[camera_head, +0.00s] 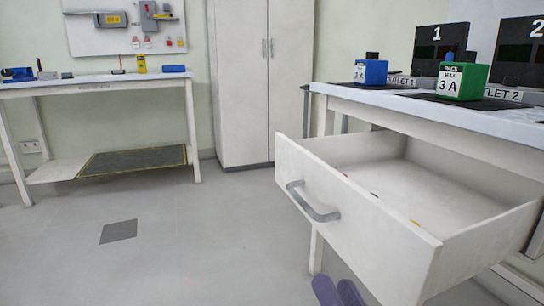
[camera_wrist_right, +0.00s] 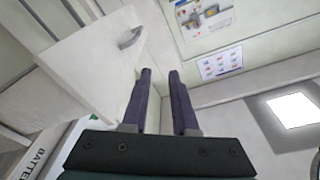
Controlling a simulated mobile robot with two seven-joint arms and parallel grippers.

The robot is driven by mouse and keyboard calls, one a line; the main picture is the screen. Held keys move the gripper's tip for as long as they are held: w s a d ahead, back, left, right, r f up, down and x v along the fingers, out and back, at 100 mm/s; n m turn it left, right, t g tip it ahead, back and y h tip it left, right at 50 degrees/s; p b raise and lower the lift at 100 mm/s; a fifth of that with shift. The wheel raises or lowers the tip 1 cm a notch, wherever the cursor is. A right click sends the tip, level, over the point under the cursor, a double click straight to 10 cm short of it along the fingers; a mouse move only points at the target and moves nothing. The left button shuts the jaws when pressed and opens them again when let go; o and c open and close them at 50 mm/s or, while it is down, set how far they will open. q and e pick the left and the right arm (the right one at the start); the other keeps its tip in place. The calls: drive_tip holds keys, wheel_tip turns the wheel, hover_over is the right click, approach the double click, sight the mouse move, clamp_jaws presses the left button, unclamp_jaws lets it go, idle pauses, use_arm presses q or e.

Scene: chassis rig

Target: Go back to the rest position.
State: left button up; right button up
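The wrist view also shows the drawer front (camera_wrist_right: 85,60) and handle (camera_wrist_right: 130,38), clear of the fingertips. My left gripper is not in view.
The right table (camera_head: 400,100) carries a blue box (camera_head: 370,72) and a green box (camera_head: 462,80) by outlet signs. Several small coloured items lie in the drawer. A workbench (camera_head: 100,80) stands at the left, a white cabinet (camera_head: 240,80) at the back. The middle floor is clear.

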wheel_tip(320, 180, up, 11)
drive_tip(key=s+n+g+p, duration=0.1)
drive_tip(key=n+g+p, duration=0.3)
drive_tip(key=p, duration=0.9)
drive_tip(key=s+d+r+g+h+p, duration=0.1)
drive_tip(key=s+d+r+g+p, duration=0.35)
drive_tip(key=r+p, duration=0.4)
drive_tip(key=s+d+r+n+g+h+p, duration=0.1)
drive_tip(key=s+d+r+g+h+p, duration=0.2)
drive_tip(key=s+r+p, duration=0.45)
drive_tip(key=s+d+r+g+p, duration=0.45)
drive_tip(key=r+p, duration=0.45)
drive_tip(key=p, duration=0.3)
wheel_tip(320, 180, up, 34)
drive_tip(key=w+t+p, duration=0.1)
drive_tip(key=p, duration=3.3)
drive_tip(key=shift+p, duration=0.35)
